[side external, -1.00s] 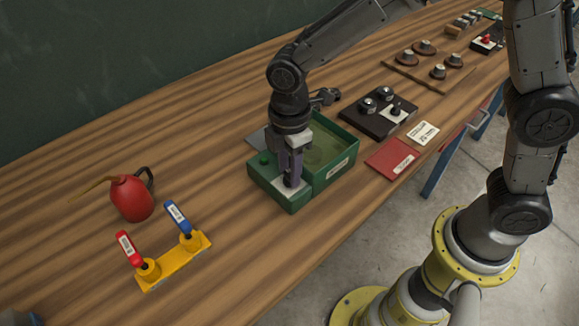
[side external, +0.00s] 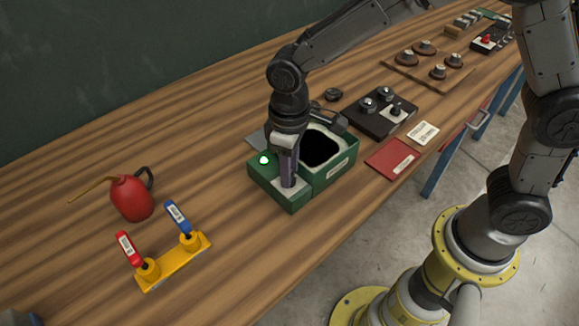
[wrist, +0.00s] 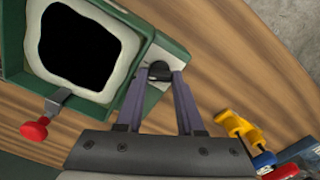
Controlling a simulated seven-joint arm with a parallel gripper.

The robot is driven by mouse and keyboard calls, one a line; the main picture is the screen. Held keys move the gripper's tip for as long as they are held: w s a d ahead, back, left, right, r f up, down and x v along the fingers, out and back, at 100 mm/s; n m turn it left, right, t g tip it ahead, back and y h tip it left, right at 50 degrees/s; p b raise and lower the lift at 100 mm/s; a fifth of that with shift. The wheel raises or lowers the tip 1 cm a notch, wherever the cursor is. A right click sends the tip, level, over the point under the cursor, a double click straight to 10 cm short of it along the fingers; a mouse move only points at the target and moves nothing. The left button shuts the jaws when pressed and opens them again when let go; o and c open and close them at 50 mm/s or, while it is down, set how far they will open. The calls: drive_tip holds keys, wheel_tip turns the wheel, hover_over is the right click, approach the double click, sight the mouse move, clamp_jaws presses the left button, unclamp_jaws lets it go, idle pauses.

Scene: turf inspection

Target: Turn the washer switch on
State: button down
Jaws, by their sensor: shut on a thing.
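The washer is a green box (side external: 318,179) on the wooden bench, with an open basin beside a switch panel. Its basin (side external: 320,147) shows a black middle with a pale, uneven border, also seen in the wrist view (wrist: 78,47). A lamp (side external: 264,160) on the panel glows bright green-white. My gripper (side external: 289,183) points down at the light switch plate. In the wrist view my gripper (wrist: 160,76) is shut on the small black switch (wrist: 160,70). The fingers hide the switch in the side view.
A red oil can (side external: 131,198) and a yellow bracket (side external: 172,264) with red and blue tagged handles stand left of the washer. A black panel with knobs (side external: 368,121) and a red booklet (side external: 392,159) lie to its right.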

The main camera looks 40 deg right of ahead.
drive_tip(key=m, duration=0.5)
drive_tip(key=shift+r, duration=0.1)
idle(0.5)
drive_tip(key=c, duration=0.5)
unclamp_jaws()
drive_tip(key=shift+a+r, duration=0.1)
drive_tip(key=shift+r, duration=3.95)
